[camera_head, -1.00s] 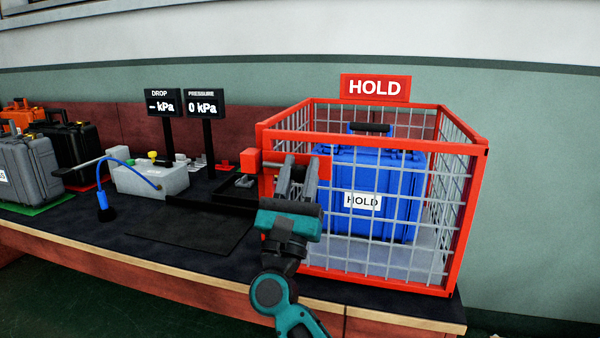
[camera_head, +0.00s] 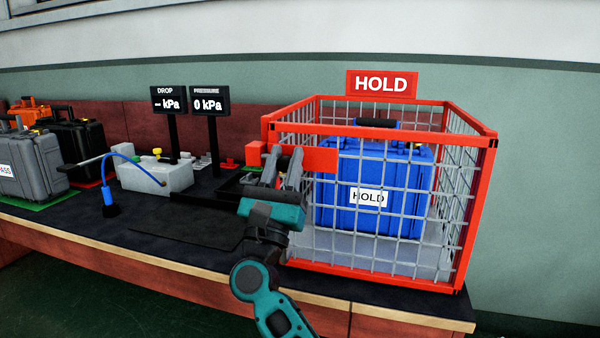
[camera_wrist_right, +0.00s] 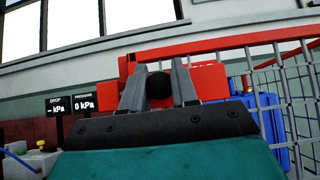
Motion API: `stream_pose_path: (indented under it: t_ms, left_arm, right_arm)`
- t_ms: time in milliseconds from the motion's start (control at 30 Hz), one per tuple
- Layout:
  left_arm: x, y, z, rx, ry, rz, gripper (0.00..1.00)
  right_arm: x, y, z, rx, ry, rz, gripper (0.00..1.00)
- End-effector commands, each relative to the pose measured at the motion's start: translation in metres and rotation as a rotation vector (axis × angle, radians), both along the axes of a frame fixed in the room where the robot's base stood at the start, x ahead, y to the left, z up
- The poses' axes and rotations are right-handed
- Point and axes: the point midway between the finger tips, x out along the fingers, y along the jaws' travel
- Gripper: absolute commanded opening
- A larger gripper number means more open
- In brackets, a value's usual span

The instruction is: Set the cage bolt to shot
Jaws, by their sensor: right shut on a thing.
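The red cage (camera_head: 478,200) with grey wire mesh stands at the right end of the bench. A red bolt plate (camera_head: 322,159) is on its front left, with a smaller red block (camera_head: 254,152) to the left. My right gripper (camera_head: 284,160) is in front of the plate. In the right wrist view, its fingers (camera_wrist_right: 157,75) are shut on a round black knob (camera_wrist_right: 159,88) in front of the red plate (camera_wrist_right: 210,82). The fingers hide the bolt's middle in the head view. My left gripper is out of view.
A blue case (camera_head: 375,215) labelled HOLD sits inside the cage, under a red HOLD sign (camera_head: 381,84). To the left are a grey box (camera_head: 155,177) with a blue hose, two displays (camera_head: 210,100), and grey (camera_head: 35,165) and black cases.

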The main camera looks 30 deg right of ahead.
Motion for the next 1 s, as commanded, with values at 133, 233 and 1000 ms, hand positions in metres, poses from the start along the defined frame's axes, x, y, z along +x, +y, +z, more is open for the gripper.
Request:
stream_pose_path:
  t_ms: [133,233,1000]
  left_arm:
    - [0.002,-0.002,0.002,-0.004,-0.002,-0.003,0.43]
    - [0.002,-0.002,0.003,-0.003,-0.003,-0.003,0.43]
    - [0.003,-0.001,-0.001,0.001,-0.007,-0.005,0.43]
  right_arm:
    - [0.003,0.004,0.001,-0.004,0.004,0.006,0.0]
    - [0.003,0.004,0.001,-0.005,0.004,0.008,0.0]
    - [-0.008,0.017,-0.019,-0.003,0.006,0.006,0.52]
